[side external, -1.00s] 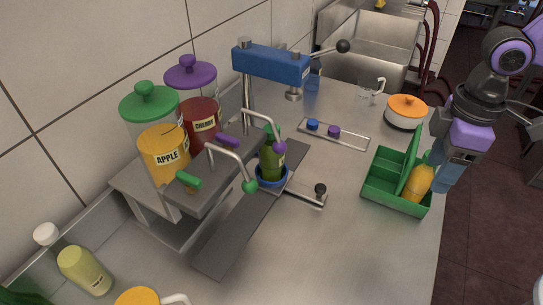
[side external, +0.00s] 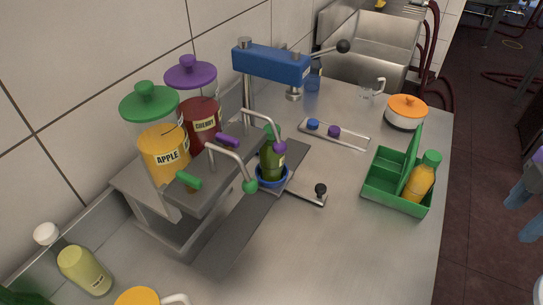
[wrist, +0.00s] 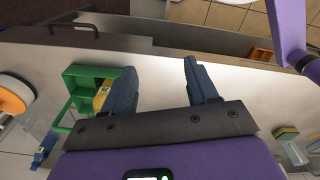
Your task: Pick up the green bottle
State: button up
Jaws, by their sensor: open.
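A dark green bottle (side external: 272,162) stands upright in a blue ring-shaped holder (side external: 272,181) under the green- and purple-knobbed taps. Part of it is hidden by the purple-knobbed tap. An orange bottle with a green cap (side external: 420,181) leans in a compartment of the green crate (side external: 383,202); the crate also shows in the wrist view (wrist: 82,78). My gripper (wrist: 160,66) is open and empty in the wrist view. In the side view it is cut off at the right edge, beyond the counter, far from the green bottle.
Apple (side external: 165,155) and cherry (side external: 201,122) dispensers stand left of the green bottle. A blue press (side external: 270,63) stands behind it. A tray with two caps (side external: 333,134) and a pot with an orange lid (side external: 406,110) lie to its right. The front-right counter is clear.

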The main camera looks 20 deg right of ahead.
jog(key=o, duration=0.3)
notch_tip(320, 180, up, 13)
jog(key=m, duration=0.4)
send_over(272, 137)
jog(key=d, duration=0.2)
jog(key=shift+t+y, duration=0.3)
jog(key=shift+t, duration=0.1)
jog(key=f, duration=0.8)
jog(key=a+f, duration=0.1)
jog(key=f, duration=0.3)
jog(key=shift+w, duration=0.35)
jog(key=shift+w+a+f, duration=0.1)
jog(key=shift+w+f, duration=0.05)
jog(key=shift+f, duration=0.75)
jog(key=shift+w+a+f, duration=0.1)
jog(key=shift+f, duration=0.8)
jog(key=shift+w+a+f, duration=0.1)
jog(key=shift+w+f, duration=0.05)
jog(key=shift+f, duration=0.75)
